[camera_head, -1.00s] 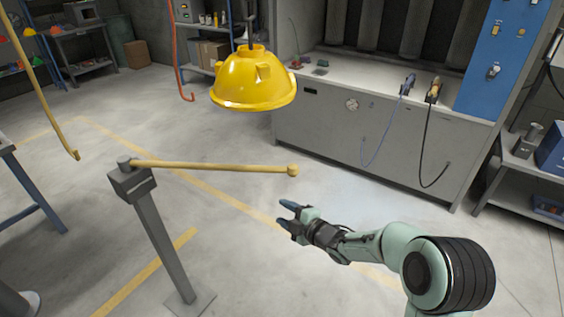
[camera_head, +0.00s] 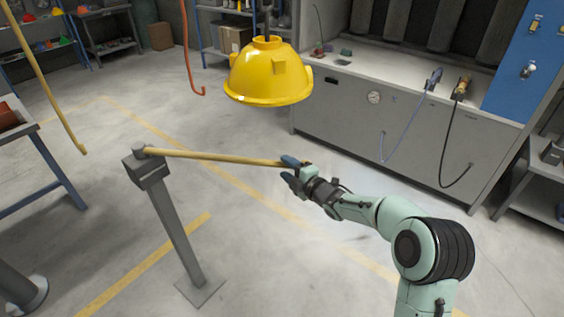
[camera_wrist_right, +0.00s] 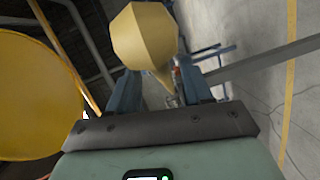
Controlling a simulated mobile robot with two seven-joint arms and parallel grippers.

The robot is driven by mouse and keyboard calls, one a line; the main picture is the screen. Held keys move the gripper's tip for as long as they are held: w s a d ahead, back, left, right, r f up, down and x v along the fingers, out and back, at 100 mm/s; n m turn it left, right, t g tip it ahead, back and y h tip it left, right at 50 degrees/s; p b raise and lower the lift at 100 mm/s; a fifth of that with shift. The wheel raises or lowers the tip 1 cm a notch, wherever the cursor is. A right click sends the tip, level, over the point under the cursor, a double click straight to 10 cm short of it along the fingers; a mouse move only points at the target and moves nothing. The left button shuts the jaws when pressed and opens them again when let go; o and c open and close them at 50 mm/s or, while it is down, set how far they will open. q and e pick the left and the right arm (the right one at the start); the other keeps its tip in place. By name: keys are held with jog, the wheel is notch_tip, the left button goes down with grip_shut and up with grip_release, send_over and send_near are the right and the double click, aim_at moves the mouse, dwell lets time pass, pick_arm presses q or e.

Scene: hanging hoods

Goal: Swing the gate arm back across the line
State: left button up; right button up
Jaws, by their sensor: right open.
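The yellow gate arm (camera_head: 215,156) reaches out level from the top of a grey post (camera_head: 172,220) toward the right. Its free end is at my right gripper (camera_head: 290,170), whose fingers hide the end knob in the head view. In the right wrist view the yellow faceted knob (camera_wrist_right: 143,35) shows large, in front of and between the two blue fingers of the right gripper (camera_wrist_right: 168,90). The fingers are apart; I cannot tell whether either one touches the knob. My left gripper is not in view.
A yellow hood (camera_head: 268,72) hangs just above the gate arm's free end; it also shows close at left in the right wrist view (camera_wrist_right: 35,95). A grey workbench (camera_head: 400,150) stands behind. Yellow lines (camera_head: 145,265) mark the open concrete floor.

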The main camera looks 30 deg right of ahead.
aim_at(285, 167)
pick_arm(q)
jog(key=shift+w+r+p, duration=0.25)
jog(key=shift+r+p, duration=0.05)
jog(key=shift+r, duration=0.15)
pick_arm(e)
jog(key=shift+w+a+f, duration=0.1)
jog(key=shift+w+f, duration=0.05)
jog(key=shift+w, duration=0.65)
jog(key=shift+w+a+f, duration=0.1)
jog(key=shift+w, duration=0.7)
